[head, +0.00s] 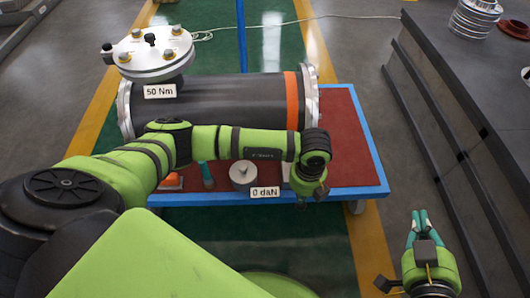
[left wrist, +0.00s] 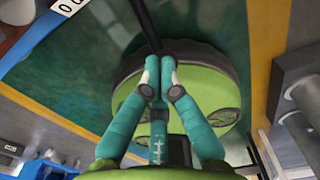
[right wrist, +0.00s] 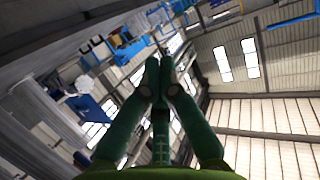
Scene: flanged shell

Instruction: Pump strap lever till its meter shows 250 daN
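The strap meter's label (head: 265,192) reads 0 daN at the cart's front edge, beside a round grey metal part (head: 243,174). A corner of a white label (left wrist: 68,6) shows in the left wrist view. My left gripper (head: 306,196) is at the cart's front edge, with its fingers mostly hidden by its wrist in the head view. In the left wrist view its fingertips (left wrist: 159,68) are closed around the end of a dark bar (left wrist: 145,25), which looks like the strap lever. My right gripper (head: 419,222) is shut and empty, right of the cart; its closed fingers (right wrist: 160,75) also show in the right wrist view.
A dark flanged shell (head: 230,103) with an orange band lies on the blue-edged cart (head: 355,130). Its round lid (head: 150,55) has a 50 Nm label (head: 160,91). A dark bench (head: 450,90) stands at the right.

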